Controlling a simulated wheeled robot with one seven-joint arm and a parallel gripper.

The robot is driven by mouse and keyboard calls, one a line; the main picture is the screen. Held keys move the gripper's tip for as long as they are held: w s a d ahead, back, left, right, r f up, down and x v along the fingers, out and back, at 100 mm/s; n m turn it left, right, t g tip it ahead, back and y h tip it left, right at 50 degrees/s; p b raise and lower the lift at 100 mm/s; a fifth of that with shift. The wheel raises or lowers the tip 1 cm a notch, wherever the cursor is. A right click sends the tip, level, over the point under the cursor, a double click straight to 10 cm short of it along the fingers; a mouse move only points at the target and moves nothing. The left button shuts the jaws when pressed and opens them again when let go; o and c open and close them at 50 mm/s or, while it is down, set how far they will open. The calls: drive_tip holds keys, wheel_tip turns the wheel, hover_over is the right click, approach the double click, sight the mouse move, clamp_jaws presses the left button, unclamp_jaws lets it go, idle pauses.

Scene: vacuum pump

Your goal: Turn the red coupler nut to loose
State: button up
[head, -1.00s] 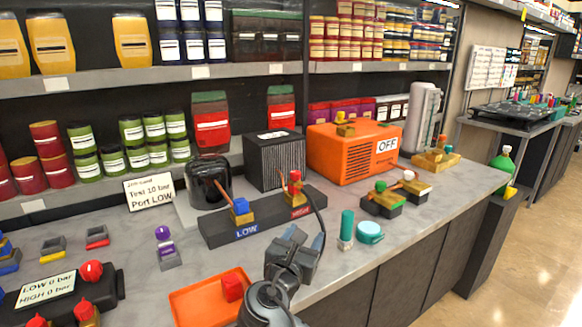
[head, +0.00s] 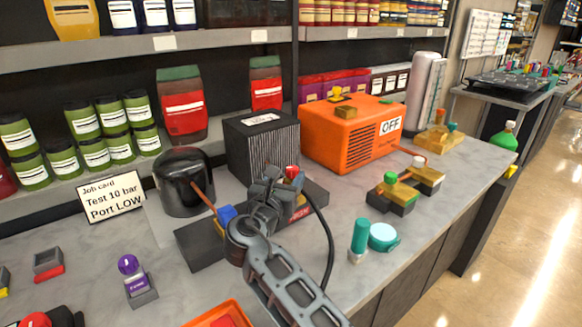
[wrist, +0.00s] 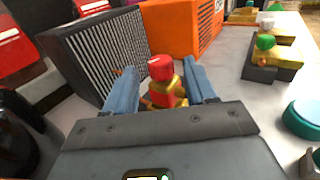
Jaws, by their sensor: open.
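The red coupler nut (head: 292,172) sits on a brass fitting at the right end of the dark manifold block (head: 200,250). In the wrist view the red nut (wrist: 161,68) stands between my two blue-grey fingers, on its brass body (wrist: 168,95). My gripper (head: 275,182) is open, with a finger on either side of the nut; I cannot tell whether either finger touches it. My gripper hides part of the block and of the fitting in the head view. A black hose (head: 328,235) runs from near the nut down toward the front edge.
A blue-topped fitting (head: 226,216) is left of my gripper. The dark ribbed box (head: 262,150) stands close behind, with the orange machine marked OFF (head: 350,135) beyond. A teal cylinder (head: 359,237) and teal round cap (head: 383,237) stand to the right. The job card (head: 111,197) reads Test 10 bar, Port LOW.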

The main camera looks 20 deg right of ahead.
sight(290, 172)
drive_tip(key=shift+x, duration=2.25)
drive_tip(key=c, duration=0.9)
drive_tip(key=shift+c, duration=0.2)
